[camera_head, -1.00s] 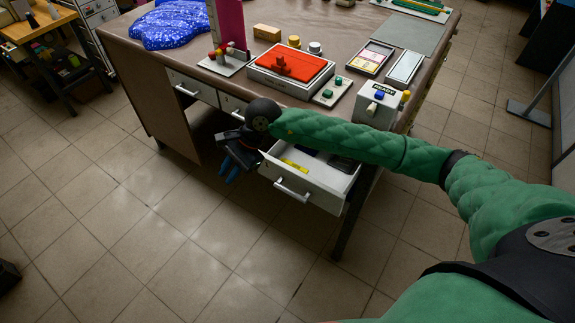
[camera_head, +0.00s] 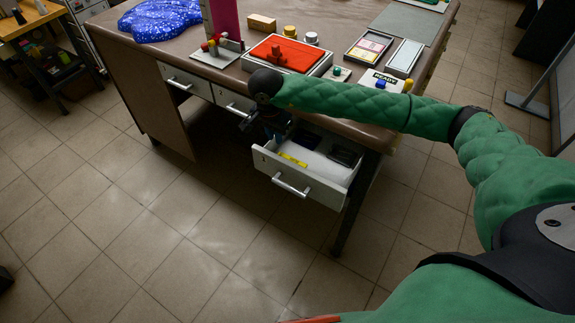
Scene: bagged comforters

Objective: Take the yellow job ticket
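A narrow yellow strip (camera_head: 293,160), which looks like the yellow job ticket, lies in the open drawer (camera_head: 308,192) near its left side. My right gripper (camera_head: 274,128) is at the rear left of the drawer, beyond the yellow strip and apart from it in the picture. It hangs below my wrist; its fingers are small and dark here, so their opening cannot be made out. My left gripper is not in view.
A dark flat item (camera_head: 344,157) lies at the drawer's right. The desk top (camera_head: 335,22) above holds a red-topped box (camera_head: 286,56), trays (camera_head: 368,46) and a blue glittery bag (camera_head: 160,18). Closed drawers (camera_head: 187,82) are to the left. The floor in front is clear.

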